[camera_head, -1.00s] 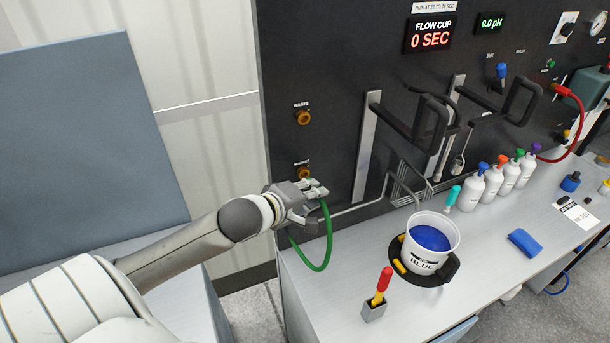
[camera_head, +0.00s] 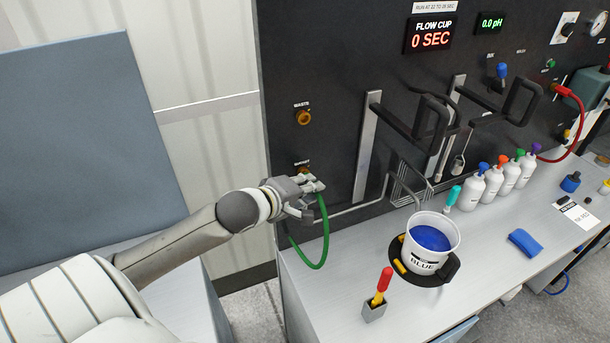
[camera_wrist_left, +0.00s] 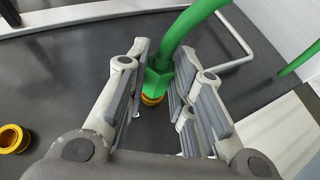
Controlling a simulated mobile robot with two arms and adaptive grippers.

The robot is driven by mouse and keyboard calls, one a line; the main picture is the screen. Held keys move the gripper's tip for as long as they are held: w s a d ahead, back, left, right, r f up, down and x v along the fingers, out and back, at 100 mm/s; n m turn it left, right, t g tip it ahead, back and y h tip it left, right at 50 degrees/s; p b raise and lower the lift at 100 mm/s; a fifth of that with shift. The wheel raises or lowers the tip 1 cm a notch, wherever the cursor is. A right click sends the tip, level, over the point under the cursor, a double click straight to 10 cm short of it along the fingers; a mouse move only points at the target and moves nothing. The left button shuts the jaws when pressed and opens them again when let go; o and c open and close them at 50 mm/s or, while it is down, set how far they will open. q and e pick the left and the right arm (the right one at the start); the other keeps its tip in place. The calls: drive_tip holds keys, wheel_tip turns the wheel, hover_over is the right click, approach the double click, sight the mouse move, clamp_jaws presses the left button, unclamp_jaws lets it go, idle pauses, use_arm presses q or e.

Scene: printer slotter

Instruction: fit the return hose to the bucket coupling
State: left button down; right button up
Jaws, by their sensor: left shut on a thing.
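The green return hose (camera_head: 326,232) hangs in a loop from my left gripper (camera_head: 314,187) at the panel's lower left. In the left wrist view, the fingers (camera_wrist_left: 160,92) are shut on the hose's green end piece (camera_wrist_left: 158,80). In the wrist view a brass ring (camera_wrist_left: 152,99) shows right at the end piece. I cannot tell whether the end piece is seated on it. My right gripper is not in view.
The brass waste coupling (camera_head: 303,117) is free above on the dark panel (camera_head: 320,60). A bucket of blue liquid (camera_head: 424,262) stands in a black holder to the right, below thin metal pipes (camera_head: 405,180). A red-yellow tool (camera_head: 382,285) stands upright at the counter's front.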

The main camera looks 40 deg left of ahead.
use_arm(q)
drive_tip(key=shift+w+a, duration=0.1)
drive_tip(key=shift+a, duration=0.1)
idle(0.6)
drive_tip(key=g+y, duration=0.1)
drive_tip(key=g, duration=0.1)
drive_tip(key=w+r+m+g+y, duration=0.1)
drive_tip(key=g, duration=0.2)
drive_tip(key=m+g+y, duration=0.1)
drive_tip(key=g, duration=0.1)
drive_tip(key=shift+w+d+r, duration=0.15)
drive_tip(key=shift+d, duration=0.25)
drive_tip(key=shift+m+g+y, duration=0.3)
drive_tip(key=shift+g+y, duration=0.1)
drive_tip(key=shift+g, duration=0.3)
drive_tip(key=shift+w+r+g+y, duration=0.1)
drive_tip(key=shift+w+g+y, duration=0.15)
drive_tip(key=shift+g, duration=0.25)
drive_tip(key=c, duration=1.2)
unclamp_jaws()
drive_tip(key=shift+d+f, duration=0.15)
drive_tip(key=shift+f, duration=0.05)
